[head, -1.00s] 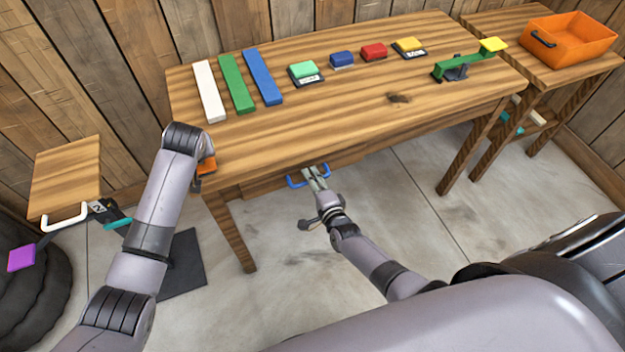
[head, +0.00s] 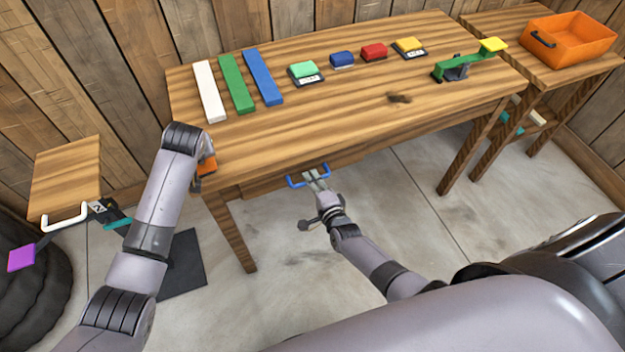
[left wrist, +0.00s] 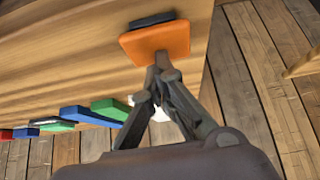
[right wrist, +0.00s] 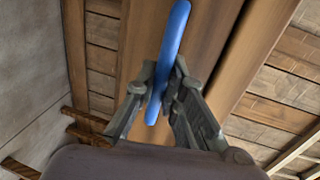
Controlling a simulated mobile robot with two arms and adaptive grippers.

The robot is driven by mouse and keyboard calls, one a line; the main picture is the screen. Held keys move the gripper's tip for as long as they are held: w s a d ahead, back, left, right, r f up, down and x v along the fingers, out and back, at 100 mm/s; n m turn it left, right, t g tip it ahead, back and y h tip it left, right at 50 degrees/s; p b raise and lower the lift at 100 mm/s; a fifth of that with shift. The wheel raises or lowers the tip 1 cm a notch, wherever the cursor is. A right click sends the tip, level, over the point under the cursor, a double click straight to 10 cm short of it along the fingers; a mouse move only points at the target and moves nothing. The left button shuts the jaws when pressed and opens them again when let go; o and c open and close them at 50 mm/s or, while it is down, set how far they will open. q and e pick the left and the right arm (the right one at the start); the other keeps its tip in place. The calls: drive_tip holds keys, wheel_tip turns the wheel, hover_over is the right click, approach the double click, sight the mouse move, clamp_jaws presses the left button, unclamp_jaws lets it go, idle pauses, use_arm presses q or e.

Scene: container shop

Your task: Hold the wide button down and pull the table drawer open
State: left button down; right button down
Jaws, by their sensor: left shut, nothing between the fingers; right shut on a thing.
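The wide orange button (head: 207,167) is on the left end of the wooden table (head: 330,115), partly hidden behind my left arm in the head view. In the left wrist view the orange button (left wrist: 155,43) has a dark base, and my left gripper (left wrist: 160,76) is shut and empty with its tips at the button's edge, seemingly touching it. The drawer (head: 270,188) is under the table's front edge. Its blue handle (head: 294,183) is between the fingers of my right gripper (head: 316,178), shut on it. The handle (right wrist: 172,45) also shows in the right wrist view.
White, green and blue bars (head: 237,85), several coloured buttons (head: 373,52) and a green lever (head: 465,64) are on the tabletop. A side table with an orange bin (head: 570,42) stands right.

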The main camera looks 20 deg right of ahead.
use_arm(q)
drive_tip(key=shift+f, duration=0.15)
drive_tip(key=shift+s, duration=0.1)
use_arm(e)
drive_tip(key=v, duration=0.2)
drive_tip(key=f+v, duration=0.1)
drive_tip(key=v, duration=0.2)
drive_tip(key=c, duration=1.7)
unclamp_jaws()
drive_tip(key=shift+o, duration=0.2)
drive_tip(key=v, duration=1.2)
